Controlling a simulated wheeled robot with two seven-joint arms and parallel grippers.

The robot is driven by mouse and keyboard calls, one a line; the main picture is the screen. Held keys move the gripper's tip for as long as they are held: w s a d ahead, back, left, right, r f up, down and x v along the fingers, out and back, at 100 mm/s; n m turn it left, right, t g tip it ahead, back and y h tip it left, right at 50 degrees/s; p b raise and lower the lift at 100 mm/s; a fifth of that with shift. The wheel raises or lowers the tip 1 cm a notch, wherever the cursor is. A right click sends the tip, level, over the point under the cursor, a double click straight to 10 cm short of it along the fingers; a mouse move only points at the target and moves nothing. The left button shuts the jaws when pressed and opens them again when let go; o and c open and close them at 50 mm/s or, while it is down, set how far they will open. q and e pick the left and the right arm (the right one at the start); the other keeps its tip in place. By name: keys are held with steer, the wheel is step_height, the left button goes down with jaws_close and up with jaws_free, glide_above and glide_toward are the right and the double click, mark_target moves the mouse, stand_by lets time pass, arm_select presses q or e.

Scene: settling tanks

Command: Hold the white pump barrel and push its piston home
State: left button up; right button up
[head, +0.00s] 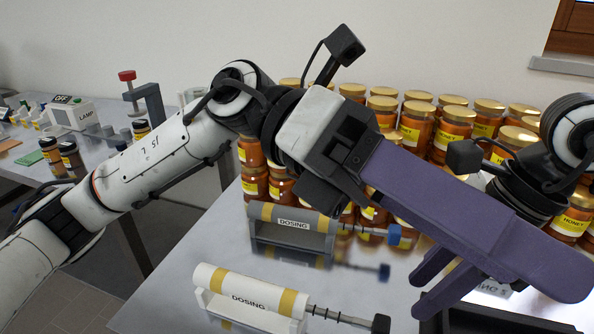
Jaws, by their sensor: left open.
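The white pump barrel (222,281), with yellow bands and a DOSING label, lies in a pale cradle at the front of the steel table. Its piston rod (335,315) sticks out to the right, ending in a black knob (380,324). My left gripper (576,284) reaches across to the right, apart from the pump; its long purple fingers overlap in this view, and it is open. My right gripper (424,292) shows two purple fingers pointing down-left with a gap between them, partly behind the left one. It is right of and above the black knob, not touching it.
A grey DOSING pump (268,212) with a blue knob (394,234) lies behind the white one. Several honey jars (453,128) crowd the back. A dark tray (478,319) is at the lower right. A side table at left holds a lamp box (72,114).

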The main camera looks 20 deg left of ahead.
arm_select(q)
step_height(320, 180, down, 10)
steer(key=a+m+t+y, duration=0.1)
steer(key=m+y, duration=0.1)
steer(key=y, duration=0.3)
steer(key=m+t+y, duration=0.3)
steer(key=t+y, duration=0.2)
steer(key=y, duration=0.4)
glide_above(297, 312)
steer(key=w, duration=0.2)
steer(key=f, duration=1.1)
steer(key=shift+s+a, duration=0.15)
steer(key=shift+a, duration=0.05)
steer(key=shift+a+f, duration=0.15)
steer(key=shift+f, duration=0.05)
step_height(297, 312, down, 10)
steer(key=shift+r, duration=0.1)
